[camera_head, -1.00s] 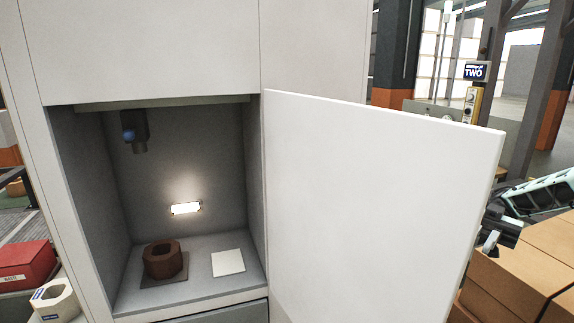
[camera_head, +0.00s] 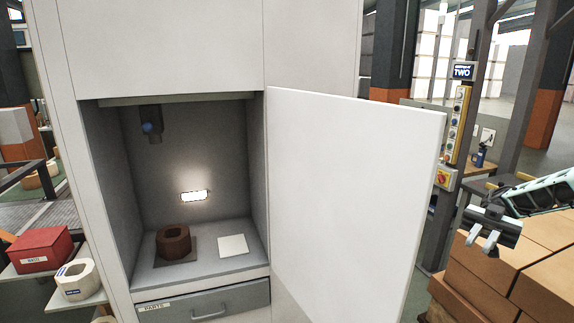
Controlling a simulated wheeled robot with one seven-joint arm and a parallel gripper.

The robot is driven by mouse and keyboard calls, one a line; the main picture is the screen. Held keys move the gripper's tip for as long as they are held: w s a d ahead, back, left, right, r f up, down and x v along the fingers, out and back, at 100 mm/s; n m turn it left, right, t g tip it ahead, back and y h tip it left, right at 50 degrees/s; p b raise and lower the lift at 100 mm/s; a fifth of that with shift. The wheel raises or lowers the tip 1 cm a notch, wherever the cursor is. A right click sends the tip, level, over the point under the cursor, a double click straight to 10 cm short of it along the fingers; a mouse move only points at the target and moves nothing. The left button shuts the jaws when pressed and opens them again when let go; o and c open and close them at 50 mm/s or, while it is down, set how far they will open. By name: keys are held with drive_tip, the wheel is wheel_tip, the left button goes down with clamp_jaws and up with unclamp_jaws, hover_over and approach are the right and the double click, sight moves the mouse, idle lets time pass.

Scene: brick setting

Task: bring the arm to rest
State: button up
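My gripper (camera_head: 488,240) is at the right of the head view, at the end of my arm, which comes in from the right edge. It hangs in front of stacked tan blocks (camera_head: 480,268) and to the right of the open white door (camera_head: 345,190). Its two fingers point down and stand a little apart, with nothing seen between them. It is clear of the door, with a gap between.
The open cabinet holds a brown ring-shaped block (camera_head: 173,243) on a dark plate and a pale square tile (camera_head: 233,246). A drawer (camera_head: 205,305) is below. At left are a red box (camera_head: 40,250) and a cream ring (camera_head: 76,280) on shelves. A control post (camera_head: 457,125) stands behind the door.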

drive_tip(key=w+a+r+m+t, duration=0.2)
drive_tip(key=w+a+m+t, duration=0.35)
drive_tip(key=a+t, duration=0.3)
drive_tip(key=w+a+r+m+t, duration=0.3)
drive_tip(key=w+a+m+t, duration=0.2)
drive_tip(key=w+a+t, duration=0.3)
drive_tip(key=s+d+f+m+t+h, duration=0.4)
drive_tip(key=s+d+m+h, duration=0.4)
drive_tip(key=d+m+h, duration=0.4)
drive_tip(key=s+a+f+m+g+h, duration=0.1)
drive_tip(key=s+f+m+g, duration=0.15)
drive_tip(key=s, duration=0.65)
drive_tip(key=s+a+f+m+g+h, duration=0.1)
drive_tip(key=s+g, duration=0.3)
drive_tip(key=s, duration=0.5)
drive_tip(key=s+a+f+n+g+b, duration=0.1)
drive_tip(key=s+a+f+n+b, duration=0.3)
drive_tip(key=s+a+f+b, duration=0.2)
drive_tip(key=s+a+f+n+g+b, duration=0.1)
drive_tip(key=s+a+f+n+b, duration=0.2)
drive_tip(key=s+a+f+b, duration=0.4)
drive_tip(key=a+f+b, duration=0.2)
drive_tip(key=a+b, duration=0.2)
drive_tip(key=a, duration=0.1)
drive_tip(key=shift+s+f+n+y, duration=0.2)
drive_tip(key=shift+n+y, duration=0.2)
